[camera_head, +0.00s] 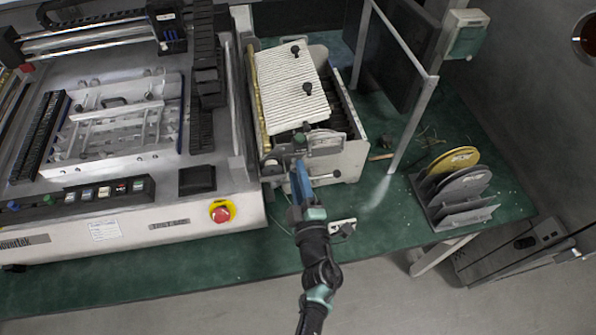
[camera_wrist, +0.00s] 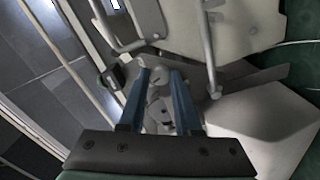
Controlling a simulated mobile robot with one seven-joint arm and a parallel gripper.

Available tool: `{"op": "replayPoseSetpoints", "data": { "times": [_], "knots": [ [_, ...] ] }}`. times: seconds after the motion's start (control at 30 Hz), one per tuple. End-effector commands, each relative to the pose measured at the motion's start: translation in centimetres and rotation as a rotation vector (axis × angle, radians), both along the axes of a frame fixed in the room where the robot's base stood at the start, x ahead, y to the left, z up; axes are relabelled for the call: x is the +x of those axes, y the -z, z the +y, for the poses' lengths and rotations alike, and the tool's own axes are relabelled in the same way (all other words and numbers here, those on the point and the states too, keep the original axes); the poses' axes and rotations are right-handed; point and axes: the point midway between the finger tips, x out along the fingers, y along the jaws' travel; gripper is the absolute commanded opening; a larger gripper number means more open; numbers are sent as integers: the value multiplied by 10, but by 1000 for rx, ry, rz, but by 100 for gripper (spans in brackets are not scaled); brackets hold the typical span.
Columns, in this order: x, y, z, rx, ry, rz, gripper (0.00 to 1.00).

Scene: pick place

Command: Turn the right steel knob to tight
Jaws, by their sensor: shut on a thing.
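My gripper (camera_head: 300,168) reaches from the front to the near face of a cream-coloured machine (camera_head: 346,155) on the green bench. In the wrist view, the two blue fingers of my gripper (camera_wrist: 160,80) point at the machine's front, with a rounded steel knob (camera_wrist: 158,77) between their tips. The fingers are shut on this knob. In the head view the fingers and arm hide it. I cannot read any mark that shows how tight it is.
A large grey machine (camera_head: 240,200) with a red emergency button (camera_head: 220,212) stands close on the left. A rack with yellow and grey discs (camera_head: 462,180) is on the right, beyond a white upright frame (camera_head: 410,110). The bench between is mostly clear.

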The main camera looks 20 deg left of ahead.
Motion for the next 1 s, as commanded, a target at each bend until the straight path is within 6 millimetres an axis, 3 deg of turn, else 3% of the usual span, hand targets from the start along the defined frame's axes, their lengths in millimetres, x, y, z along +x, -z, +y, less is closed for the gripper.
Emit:
{"op": "replayPoseSetpoints", "data": {
  "times": [0.7,0.73,0.87,1.0],
  "knots": [
    [0,1,0,77,1,54,0],
    [0,1,-1,77,1,54,36],
    [0,1,0,76,1,54,59],
    [0,1,0,77,1,52,61]
  ]
}}
